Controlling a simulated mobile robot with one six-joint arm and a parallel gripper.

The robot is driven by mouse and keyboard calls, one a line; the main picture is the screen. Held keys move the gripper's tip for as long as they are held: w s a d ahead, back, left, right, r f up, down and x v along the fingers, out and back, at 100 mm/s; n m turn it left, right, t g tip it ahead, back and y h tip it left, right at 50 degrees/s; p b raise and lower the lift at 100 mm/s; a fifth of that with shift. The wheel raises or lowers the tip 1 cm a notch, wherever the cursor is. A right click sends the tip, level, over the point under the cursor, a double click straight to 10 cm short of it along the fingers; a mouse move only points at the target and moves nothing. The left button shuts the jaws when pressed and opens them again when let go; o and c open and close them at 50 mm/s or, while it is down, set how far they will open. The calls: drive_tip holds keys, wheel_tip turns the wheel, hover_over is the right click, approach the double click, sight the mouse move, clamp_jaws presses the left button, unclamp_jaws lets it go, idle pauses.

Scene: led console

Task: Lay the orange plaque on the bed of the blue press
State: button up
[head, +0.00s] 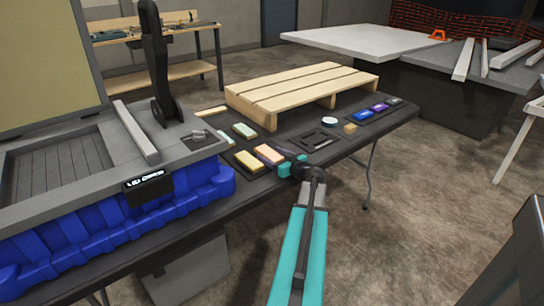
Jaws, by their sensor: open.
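The orange plaque (267,152) lies on the dark table, just right of a yellow plaque (248,161). My gripper (284,163) is low over the table beside the orange plaque's right end. Its jaws are partly hidden by my arm, but they are open. I cannot tell whether a finger touches the plaque. The blue press (130,212) stands at the left end of the table. Its grey, grooved bed (55,168) shows no plaque on it. A grey bar (137,132) runs along the bed's right side, and a raised panel (45,58) stands behind the bed.
Two pale green plaques (245,130) lie behind the yellow one. A wooden pallet (300,85) stands along the table's back. A black frame (318,140), a small wooden block (350,128), a round white-topped item (330,121) and blue (362,116) and purple plaques (380,108) lie to the right.

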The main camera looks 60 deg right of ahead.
drive_tip(key=shift+s+r, duration=0.1)
drive_tip(key=shift+r, duration=0.1)
drive_tip(key=b+v, duration=0.1)
drive_tip(key=v, duration=1.1)
drive_tip(key=shift+o, duration=0.5)
drive_tip(key=shift+w+r, duration=0.15)
drive_tip(key=shift+w, duration=0.2)
drive_tip(key=w+r+g+y+p, duration=0.1)
drive_tip(key=w+p, duration=0.1)
drive_tip(key=w+r+n+g+y+p, duration=0.1)
drive_tip(key=w+g+p, duration=0.1)
drive_tip(key=w+r+g+y+p, duration=0.1)
drive_tip(key=w+y+p, duration=0.1)
drive_tip(key=p, duration=0.1)
drive_tip(key=shift+w+a+r+n+g, duration=0.1)
drive_tip(key=shift+a+r+n+g, duration=0.1)
drive_tip(key=shift+r+n+g, duration=0.15)
drive_tip(key=d+r+m+g+p, duration=0.2)
drive_tip(key=d+r+g+p, duration=0.1)
drive_tip(key=r+g+p, duration=0.3)
wheel_tip(320, 180, up, 3)
drive_tip(key=shift+w+d+f+g+p, duration=0.15)
drive_tip(key=shift+w+d+g+p, duration=0.1)
drive_tip(key=shift+g+p, duration=0.1)
drive_tip(key=shift+f, duration=0.1)
